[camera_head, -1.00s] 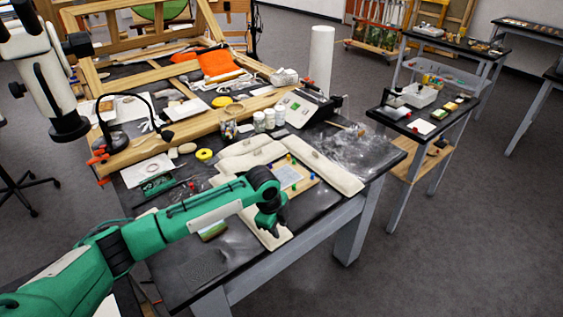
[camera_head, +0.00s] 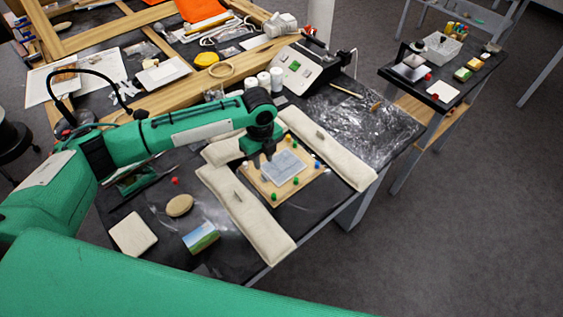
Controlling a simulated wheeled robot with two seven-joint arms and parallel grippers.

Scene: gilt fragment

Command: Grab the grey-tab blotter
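Three long cream pads lie around a wooden board (camera_head: 309,175) with coloured pegs and a pale grey sheet (camera_head: 284,166) on it. The right pad (camera_head: 345,160) and the front-left pad (camera_head: 262,226) each carry a small grey tab. The third pad (camera_head: 224,150), at the back left, is partly hidden by my arm. I cannot tell which piece is the grey-tab blotter. My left gripper (camera_head: 265,157) points down at the board's back-left edge, by the sheet. Its fingers are small and dark, so its opening and any contact are unclear. My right gripper is out of view.
A cream block (camera_head: 133,233), an oval brown piece (camera_head: 179,205) and a small green-blue box (camera_head: 200,237) lie at the table's front left. White jars (camera_head: 264,80) and a grey device (camera_head: 302,68) stand behind the board. Crumpled clear film (camera_head: 365,112) covers the table's right part.

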